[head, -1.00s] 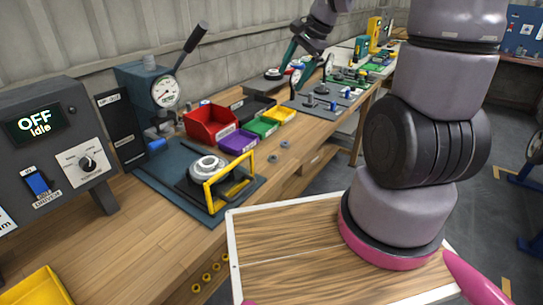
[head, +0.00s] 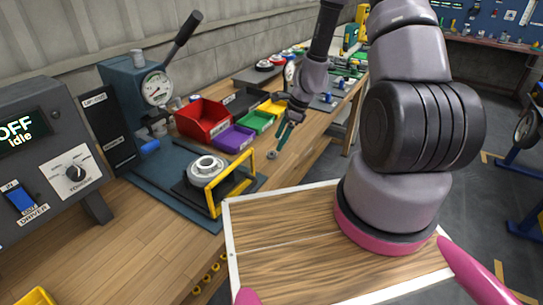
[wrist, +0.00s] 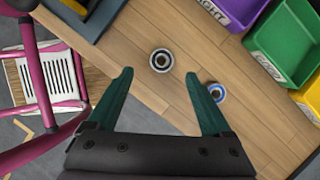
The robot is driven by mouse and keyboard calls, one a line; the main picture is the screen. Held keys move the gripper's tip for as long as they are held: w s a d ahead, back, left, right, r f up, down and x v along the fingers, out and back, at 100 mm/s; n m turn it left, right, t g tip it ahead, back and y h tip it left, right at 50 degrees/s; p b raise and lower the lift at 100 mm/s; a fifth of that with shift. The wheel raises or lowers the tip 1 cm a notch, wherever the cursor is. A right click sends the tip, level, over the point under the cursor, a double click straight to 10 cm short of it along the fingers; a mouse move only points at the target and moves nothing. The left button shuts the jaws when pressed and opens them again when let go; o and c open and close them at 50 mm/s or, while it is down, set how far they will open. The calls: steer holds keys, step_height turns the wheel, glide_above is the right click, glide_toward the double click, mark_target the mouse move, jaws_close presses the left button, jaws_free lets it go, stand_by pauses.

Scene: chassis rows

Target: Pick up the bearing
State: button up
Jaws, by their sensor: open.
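A small ring-shaped bearing (wrist: 161,60) with a dark seal lies on the wooden bench, between and slightly beyond my fingertips in the wrist view. It also shows in the head view as a small grey ring (head: 272,155). A second bearing (wrist: 217,91) with a blue ring lies to its right, partly covered by my right finger in the wrist view. In the head view my gripper seems to hide it. My gripper (wrist: 158,73) is open and empty, pointing down above the bench. In the head view my gripper (head: 282,146) is over the bench near its front edge.
Purple (head: 233,138), green (head: 258,121), red (head: 203,119) and yellow bins stand behind the bearings. A press with a blue base plate (head: 178,158) and a yellow guard (head: 231,180) stands to the left. Bare bench lies around the bearings.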

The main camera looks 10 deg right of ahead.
mark_target(272, 154)
steer(key=shift+x, duration=2.9)
steer(key=shift+w+d, duration=0.1)
steer(key=shift+w, duration=0.05)
jaws_close()
